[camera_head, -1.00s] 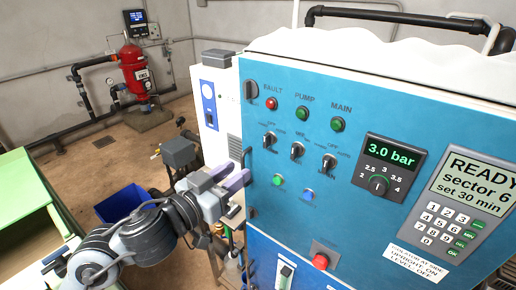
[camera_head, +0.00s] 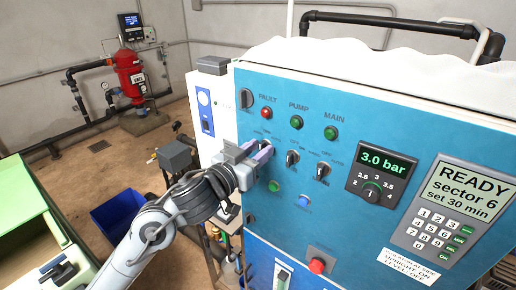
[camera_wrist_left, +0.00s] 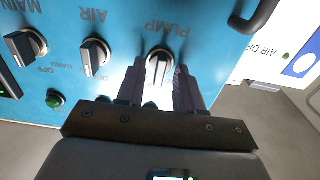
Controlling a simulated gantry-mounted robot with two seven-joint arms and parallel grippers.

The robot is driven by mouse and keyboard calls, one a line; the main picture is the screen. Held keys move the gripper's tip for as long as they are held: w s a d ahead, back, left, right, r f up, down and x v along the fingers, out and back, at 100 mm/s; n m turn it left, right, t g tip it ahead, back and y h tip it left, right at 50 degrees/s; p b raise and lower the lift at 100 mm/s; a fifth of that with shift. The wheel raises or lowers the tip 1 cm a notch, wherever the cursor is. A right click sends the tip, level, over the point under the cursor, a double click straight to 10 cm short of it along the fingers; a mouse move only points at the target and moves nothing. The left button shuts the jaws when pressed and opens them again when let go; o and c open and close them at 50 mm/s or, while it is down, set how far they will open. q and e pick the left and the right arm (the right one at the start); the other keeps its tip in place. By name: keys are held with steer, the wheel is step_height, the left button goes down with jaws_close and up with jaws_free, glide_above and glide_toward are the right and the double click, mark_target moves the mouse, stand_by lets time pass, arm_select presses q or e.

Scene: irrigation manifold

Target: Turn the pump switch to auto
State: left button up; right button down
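The pump switch (camera_wrist_left: 158,66) is a dark rotary knob with a pale pointer bar under the word PUMP, upside down in the left wrist view. My left gripper (camera_wrist_left: 160,70) is open, with one fingertip on each side of the knob and small gaps visible. I cannot tell whether a finger touches it. In the head view my left gripper (camera_head: 268,152) is at the blue panel (camera_head: 345,240) and hides the pump switch. The knob's position labels are not readable. My right gripper is not in view.
The AIR switch (camera_wrist_left: 95,57) and MAIN switch (camera_wrist_left: 25,46) sit beside the pump switch. A green button (camera_head: 275,186), blue button (camera_head: 303,201) and red mushroom button (camera_head: 317,265) are lower on the panel. A black handle (camera_wrist_left: 255,15) projects near the panel edge.

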arm_select(q)
steer(key=shift+w+d, duration=0.1)
jaws_close()
steer(key=shift+m, duration=0.3)
steer(key=m+b, duration=0.1)
steer(key=m, duration=0.3)
steer(key=shift+b, duration=0.35)
steer(key=shift+d+m+b, duration=0.1)
steer(key=shift+m+b, duration=0.75)
steer(key=shift+m, duration=1.25)
